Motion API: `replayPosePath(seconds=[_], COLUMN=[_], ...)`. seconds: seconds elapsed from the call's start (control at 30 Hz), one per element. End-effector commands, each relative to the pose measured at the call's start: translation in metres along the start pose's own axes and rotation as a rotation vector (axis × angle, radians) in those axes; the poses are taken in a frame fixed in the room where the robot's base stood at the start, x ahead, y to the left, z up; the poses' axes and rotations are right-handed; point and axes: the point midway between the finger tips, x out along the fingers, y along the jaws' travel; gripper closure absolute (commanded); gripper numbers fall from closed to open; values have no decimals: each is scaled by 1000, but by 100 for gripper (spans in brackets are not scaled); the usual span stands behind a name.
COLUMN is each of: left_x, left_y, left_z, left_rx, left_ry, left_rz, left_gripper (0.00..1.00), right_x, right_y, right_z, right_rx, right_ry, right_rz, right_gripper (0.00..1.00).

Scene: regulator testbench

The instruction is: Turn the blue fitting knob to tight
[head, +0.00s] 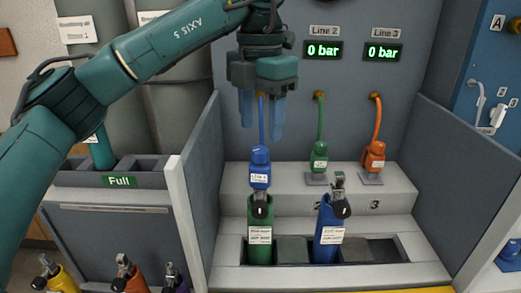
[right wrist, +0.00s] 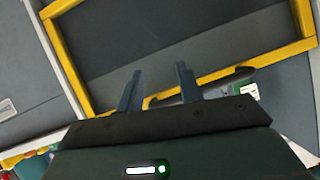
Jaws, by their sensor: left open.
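The blue fitting (head: 260,169), with a "Line 1" label, stands upright at the end of a blue hose in the head view. It is directly above the valve top of a green cylinder (head: 260,232); I cannot tell whether they are joined. Its knob position is not readable. My left gripper (head: 263,131) points down above the fitting, open, its bluish fingers either side of the hose and apart from the fitting. My right gripper (right wrist: 158,90) is open and empty in the right wrist view.
A blue cylinder (head: 327,238) stands in the same rack. Green (head: 320,154) and orange (head: 375,155) fittings sit on the step to the right. Grey side panels (head: 201,180) flank the bench. The Line 2 (head: 323,50) and Line 3 (head: 383,52) displays read 0 bar.

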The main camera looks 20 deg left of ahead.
Motion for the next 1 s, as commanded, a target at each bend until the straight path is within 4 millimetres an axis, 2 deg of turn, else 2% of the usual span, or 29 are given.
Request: replayPosePath(seconds=[0.03, 0.1, 0.3, 0.67, 1.0], left_x=[12, 24, 44, 49, 48], left_y=[1, 0, 0, 0, 0], left_z=[0, -1, 0, 0, 0], left_rx=[0, 1, -1, 0, 0], left_ry=[3, 3, 0, -1, 0], left_rz=[0, 0, 1, 1, 1], left_gripper=[49, 49, 49, 49, 76], right_x=[1, 0, -4, -5, -4], right_y=[0, 1, 0, 0, 1], right_z=[0, -3, -1, 1, -1], right_rx=[1, -1, 1, 2, -1], right_ry=[5, 15, 14, 10, 15], right_rz=[1, 2, 4, 6, 6], right_gripper=[64, 64, 64, 64, 64])
